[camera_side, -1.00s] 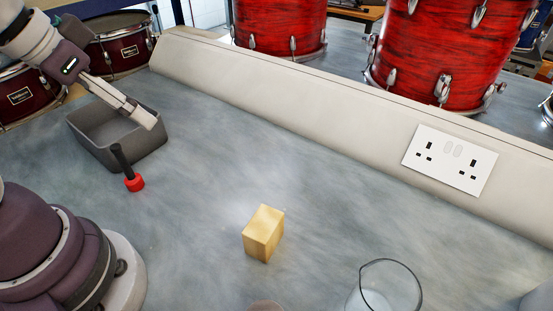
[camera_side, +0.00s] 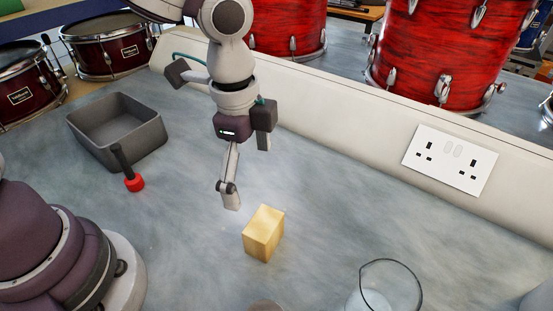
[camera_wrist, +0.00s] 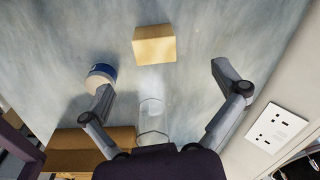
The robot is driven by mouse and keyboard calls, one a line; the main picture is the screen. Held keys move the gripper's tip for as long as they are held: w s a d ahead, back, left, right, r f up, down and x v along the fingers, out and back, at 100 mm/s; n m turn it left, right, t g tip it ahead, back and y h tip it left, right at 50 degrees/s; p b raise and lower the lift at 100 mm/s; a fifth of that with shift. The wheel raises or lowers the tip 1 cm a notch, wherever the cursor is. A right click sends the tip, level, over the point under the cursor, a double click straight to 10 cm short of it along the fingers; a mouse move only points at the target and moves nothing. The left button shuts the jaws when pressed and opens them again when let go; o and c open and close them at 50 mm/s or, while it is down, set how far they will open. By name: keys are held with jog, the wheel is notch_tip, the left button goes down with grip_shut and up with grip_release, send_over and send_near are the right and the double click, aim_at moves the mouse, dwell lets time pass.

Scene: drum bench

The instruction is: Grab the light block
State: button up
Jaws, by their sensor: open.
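The light block (camera_side: 264,233), pale yellow wood, stands on the grey bench in the middle of the side view. In the wrist view the block (camera_wrist: 154,44) is near the top centre, beyond my fingertips and not between them. My gripper (camera_side: 248,176) is above the bench, behind and a little left of the block in the side view, pointing down. In the wrist view my gripper (camera_wrist: 164,80) has its two fingers spread wide with nothing between them at the tips. The block is unobstructed in both views.
A clear glass beaker (camera_side: 385,290) stands at the bottom right; a grey bin (camera_side: 105,145) and a red-headed mallet (camera_side: 134,181) are at left. A raised ledge with a white socket (camera_side: 450,160) runs behind. A blue-and-white round item (camera_wrist: 101,76) shows in the wrist view.

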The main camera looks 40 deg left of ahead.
aim_at(263, 223)
jog(key=d+f+m, duration=0.1)
jog(key=d+f, duration=0.1)
jog(key=shift+s+f+m+g, duration=0.1)
jog(key=shift+f+m+g, duration=0.2)
jog(key=shift+f+m, duration=0.1)
notch_tip(263, 223, down, 10)
jog(key=shift+r, duration=0.1)
jog(key=shift+c, duration=0.3)
jog(key=c, duration=1.2)
